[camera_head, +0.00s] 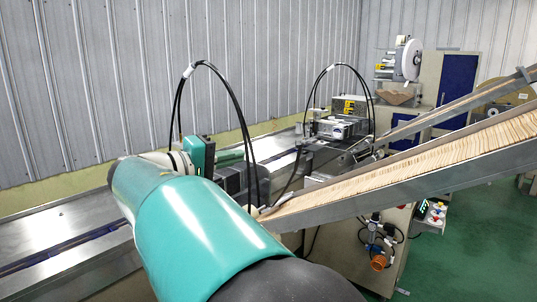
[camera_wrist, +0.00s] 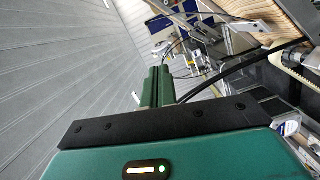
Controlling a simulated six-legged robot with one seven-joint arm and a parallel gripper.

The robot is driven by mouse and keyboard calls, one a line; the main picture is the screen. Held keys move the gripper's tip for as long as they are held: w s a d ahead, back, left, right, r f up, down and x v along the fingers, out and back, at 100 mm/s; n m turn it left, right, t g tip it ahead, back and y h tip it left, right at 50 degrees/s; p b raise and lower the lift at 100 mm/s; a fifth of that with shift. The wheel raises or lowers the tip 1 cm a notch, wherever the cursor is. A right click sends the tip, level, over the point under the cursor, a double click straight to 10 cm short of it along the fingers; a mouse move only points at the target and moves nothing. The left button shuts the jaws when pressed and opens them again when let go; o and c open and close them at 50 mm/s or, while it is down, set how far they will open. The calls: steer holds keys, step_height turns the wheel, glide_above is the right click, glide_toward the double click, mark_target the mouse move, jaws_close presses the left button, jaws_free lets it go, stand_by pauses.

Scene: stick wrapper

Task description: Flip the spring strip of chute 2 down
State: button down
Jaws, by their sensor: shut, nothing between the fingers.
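My gripper (camera_wrist: 158,88) shows its two green fingers close together in the wrist view, shut with nothing between them. In the head view, my gripper (camera_head: 232,156) points right, behind black cables and beside the lower end of the near chute (camera_head: 400,187). This chute slopes down to the left and is full of flat wooden sticks. A second, narrower chute (camera_head: 440,116) with sticks lies behind it. No number shows on either chute. I cannot make out the spring strip clearly; the near chute's lower end is partly hidden by my arm.
Black cables (camera_head: 262,130) arch up close to my gripper, and another cable arch (camera_head: 340,70) stands farther back. A metal conveyor (camera_head: 60,225) runs along the grey corrugated wall (camera_head: 120,80). A machine head (camera_head: 340,127) sits beyond. Open space lies above the conveyor.

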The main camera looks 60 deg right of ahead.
glide_toward(297, 158)
steer(key=w+d+r, duration=0.2)
steer(key=d, duration=0.3)
steer(key=s, duration=0.1)
steer(key=s+d, duration=0.1)
steer(key=s, duration=0.1)
steer(key=shift+s+d+f, duration=0.2)
steer(key=shift+d+f, duration=0.1)
steer(key=shift+f, duration=0.05)
steer(key=s+f+m, duration=0.1)
steer(key=s, duration=0.1)
steer(key=s+f+m, duration=0.1)
steer(key=s+f, duration=0.1)
steer(key=s, duration=0.1)
steer(key=s+a+f+m, duration=0.1)
steer(key=s, duration=0.1)
steer(key=shift+s+f+m+t+y, duration=0.2)
steer(key=shift+f+m+t+y, duration=0.1)
steer(key=shift+f+m+y, duration=0.1)
steer(key=shift+w, duration=0.1)
steer(key=shift+r, duration=0.15)
